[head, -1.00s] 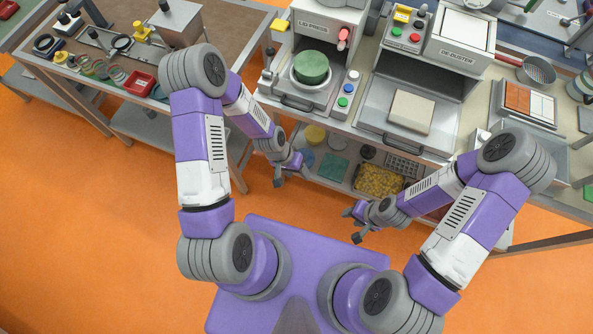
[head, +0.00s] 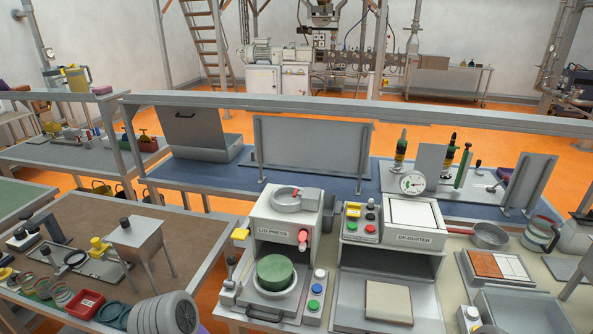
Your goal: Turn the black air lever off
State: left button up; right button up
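I cannot tell for sure which part is the black air lever. A black-knobbed lever (head: 231,268) stands upright at the left side of the lid press (head: 285,225). On the back bench, near a round white gauge (head: 413,183), stand small dark-tipped handles (head: 478,164), too small to make out well.
The de-duster (head: 413,240) stands right of the lid press, with a pan (head: 489,235) beside it. A long grey rail (head: 330,105) runs above the blue back bench (head: 345,185). A brown-topped table (head: 150,225) stands at left. Orange floor shows behind.

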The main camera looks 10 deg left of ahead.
aim_at(231, 261)
jog(key=k, duration=0.5)
jog(key=u, duration=1.6)
jog(key=i, duration=1.1)
jog(key=z, duration=2.05)
